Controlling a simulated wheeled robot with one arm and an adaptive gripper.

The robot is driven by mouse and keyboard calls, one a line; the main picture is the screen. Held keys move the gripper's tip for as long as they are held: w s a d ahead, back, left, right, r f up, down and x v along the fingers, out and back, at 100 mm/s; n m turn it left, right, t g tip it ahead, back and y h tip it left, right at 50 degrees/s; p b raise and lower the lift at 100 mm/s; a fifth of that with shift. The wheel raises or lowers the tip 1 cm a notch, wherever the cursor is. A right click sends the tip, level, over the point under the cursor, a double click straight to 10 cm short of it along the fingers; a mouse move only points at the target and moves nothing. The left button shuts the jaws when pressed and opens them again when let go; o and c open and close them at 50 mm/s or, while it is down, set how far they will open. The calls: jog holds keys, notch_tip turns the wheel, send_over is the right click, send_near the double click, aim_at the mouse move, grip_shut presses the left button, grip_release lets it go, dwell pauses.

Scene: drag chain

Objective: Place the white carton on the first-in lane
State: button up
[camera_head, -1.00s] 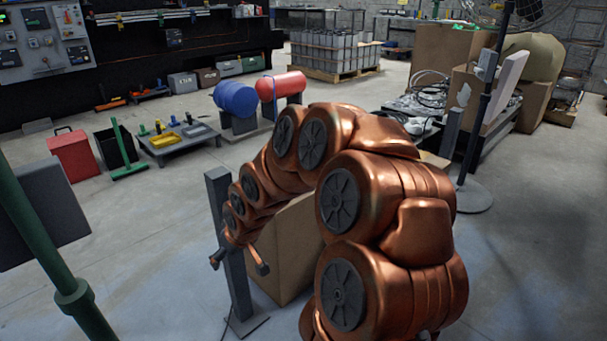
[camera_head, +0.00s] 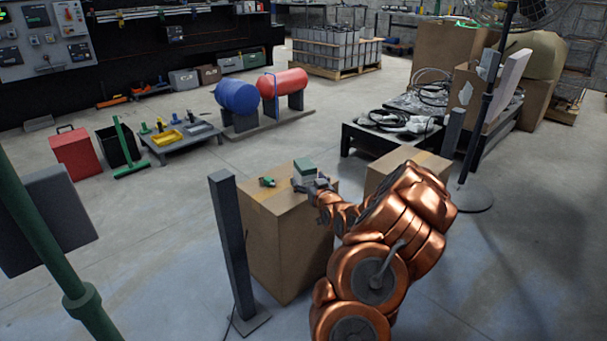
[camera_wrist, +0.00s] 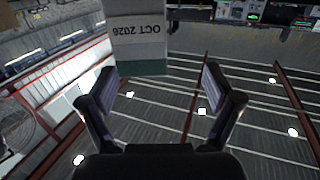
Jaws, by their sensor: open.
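In the wrist view my gripper (camera_wrist: 160,85) is open, with the carton just beyond the fingertips and nearer the left finger. I cannot tell whether they touch. No lane is clearly marked in either view.
A small green item (camera_head: 267,181) lies left of the carton on the box. A dark post (camera_head: 231,245) stands in front of the box. A second cardboard box (camera_head: 405,166) is partly hidden behind my arm. A low black table (camera_head: 372,140) stands behind.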

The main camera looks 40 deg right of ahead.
aim_at(306, 164)
jog(key=shift+s+d+r+h, duration=0.1)
jog(key=shift+s+d+h, duration=0.35)
jog(key=shift+d, duration=0.35)
jog(key=shift+b+x, duration=1.25)
jog(key=shift+x, duration=2)
jog(key=shift+w+d+r, duration=0.1)
jog(key=shift+w+d, duration=0.2)
jog(key=shift+w, duration=0.25)
jog(key=shift+c, duration=0.2)
jog(key=c, duration=1.5)
jog(key=shift+r+p, duration=0.7)
jog(key=shift+r, duration=1.05)
jog(key=shift+s+a+r, duration=0.1)
jog(key=shift+s+r, duration=0.05)
jog(key=shift+r, duration=0.15)
jog(key=s+a+p, duration=0.3)
jog(key=s+a, duration=0.7)
jog(key=s, duration=0.2)
jog(key=shift+r, duration=0.5)
